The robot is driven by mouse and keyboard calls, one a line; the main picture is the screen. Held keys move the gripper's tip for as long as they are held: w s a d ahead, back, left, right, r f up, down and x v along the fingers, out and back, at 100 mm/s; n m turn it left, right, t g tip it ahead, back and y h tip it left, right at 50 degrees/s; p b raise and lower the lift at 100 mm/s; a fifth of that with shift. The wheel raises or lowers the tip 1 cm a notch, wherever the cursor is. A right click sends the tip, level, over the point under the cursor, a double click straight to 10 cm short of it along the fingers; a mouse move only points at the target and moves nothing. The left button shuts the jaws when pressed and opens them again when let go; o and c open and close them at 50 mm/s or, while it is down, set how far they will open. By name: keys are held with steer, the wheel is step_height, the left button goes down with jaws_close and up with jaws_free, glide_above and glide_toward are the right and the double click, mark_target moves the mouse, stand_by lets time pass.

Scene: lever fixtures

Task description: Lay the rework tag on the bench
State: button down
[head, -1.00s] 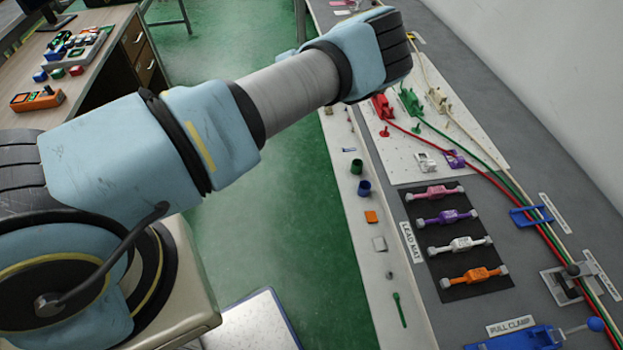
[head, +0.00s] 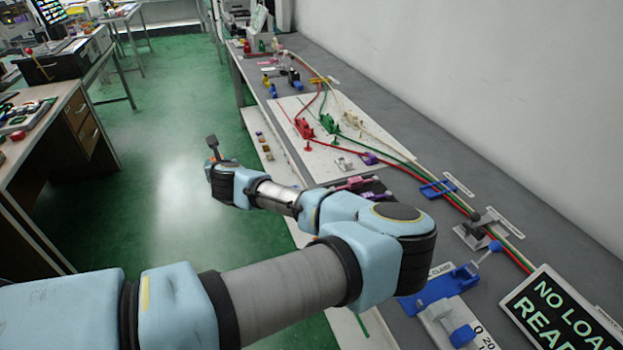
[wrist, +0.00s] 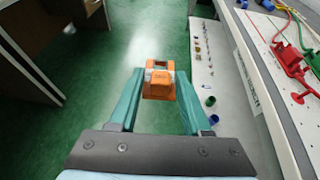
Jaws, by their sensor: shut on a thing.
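My gripper (wrist: 160,84) shows in the wrist view with its two teal fingers closed on an orange block-like piece (wrist: 158,88). This piece is upright between the fingertips, with a small pale face at its top; I read it as the rework tag, but no lettering is legible. It hangs above the green floor, left of the bench and apart from it. The grey bench (head: 420,180) runs along the right in the head view. In the head view my wrist hides the fingers and the held piece.
A narrow pale ledge (wrist: 203,70) with several small parts runs along the bench's near side. On the bench are a white board (head: 320,160) with red and green leads, a blue clamp (head: 440,290) and a NO LOAD sign (head: 565,315). A wooden desk (head: 60,130) stands left.

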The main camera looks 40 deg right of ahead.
steer(key=s+d+r+m+g+h+b, duration=0.2)
steer(key=s+d+m+g+h, duration=0.35)
steer(key=d, duration=0.95)
step_height(320, 180, up, 2)
steer(key=m+g+h+b, duration=0.1)
steer(key=m+g+h, duration=0.1)
steer(key=m+h, duration=0.15)
glide_above(316, 176)
steer(key=shift+m+y, duration=0.4)
steer(key=shift+m, duration=0.1)
step_height(316, 176, down, 8)
steer(key=shift+a+f+p, duration=0.1)
steer(key=shift+f+p, duration=0.1)
steer(key=shift+p, duration=1.05)
steer(key=shift+s+f, duration=0.1)
steer(key=shift+f, duration=0.25)
steer(key=shift+f, duration=0.2)
steer(key=shift+c, duration=1.8)
jaws_free()
steer(key=shift+r, duration=0.1)
